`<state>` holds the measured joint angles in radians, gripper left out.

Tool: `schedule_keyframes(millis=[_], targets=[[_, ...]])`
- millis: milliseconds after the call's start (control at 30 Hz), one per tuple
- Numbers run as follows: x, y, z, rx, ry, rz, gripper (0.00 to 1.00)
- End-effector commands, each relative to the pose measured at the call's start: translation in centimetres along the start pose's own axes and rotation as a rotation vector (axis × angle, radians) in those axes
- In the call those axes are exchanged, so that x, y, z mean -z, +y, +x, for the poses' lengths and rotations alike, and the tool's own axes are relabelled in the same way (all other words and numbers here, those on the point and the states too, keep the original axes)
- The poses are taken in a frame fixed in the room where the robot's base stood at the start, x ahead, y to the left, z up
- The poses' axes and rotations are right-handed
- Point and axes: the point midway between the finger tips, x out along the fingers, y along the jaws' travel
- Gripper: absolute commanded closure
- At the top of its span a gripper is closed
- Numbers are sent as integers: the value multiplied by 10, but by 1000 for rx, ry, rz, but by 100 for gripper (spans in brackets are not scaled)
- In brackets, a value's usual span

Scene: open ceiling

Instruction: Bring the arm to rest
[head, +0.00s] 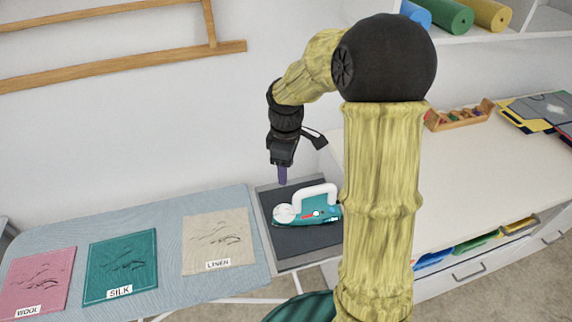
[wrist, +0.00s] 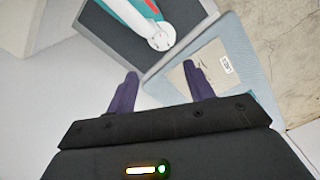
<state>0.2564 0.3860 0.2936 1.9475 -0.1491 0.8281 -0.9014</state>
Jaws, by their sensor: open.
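My gripper (wrist: 162,88) is open and empty in the wrist view, its two purple fingers apart. In the head view my gripper (head: 282,180) points down beyond the iron, above the rear edge of the dark rest. My arm stands tall at the right of centre and bends over to the left. The teal and white iron (head: 310,211) lies on the dark rest (head: 290,252) at the right end of the ironing board. The iron (wrist: 160,38) also shows at the top of the wrist view, apart from the fingers.
The blue ironing board (head: 172,225) carries cloths marked wool (head: 38,280), silk (head: 120,265) and linen (head: 218,240). A white counter (head: 470,165) with a wooden box (head: 460,116) stands at right. A wooden rack (head: 120,68) hangs on the wall. Rolls (head: 450,16) lie on the upper shelf.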

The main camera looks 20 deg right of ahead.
Motion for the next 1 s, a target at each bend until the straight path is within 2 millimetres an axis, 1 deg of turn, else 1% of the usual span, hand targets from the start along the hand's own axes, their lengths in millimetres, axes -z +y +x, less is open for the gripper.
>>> schedule_keyframes(millis=[100, 533, 633, 767, 867, 1000], targets=[[0, 0, -4, 1, 0, 0, 47], [0, 0, -4, 1, 0, 0, 47], [-1, -4, -4, -4, 1, 21, 47], [-7, -21, -4, -30, 11, 139, 47], [-17, -44, -2, -59, 34, 307, 47], [-36, -81, 1, -99, 95, 596, 47]])
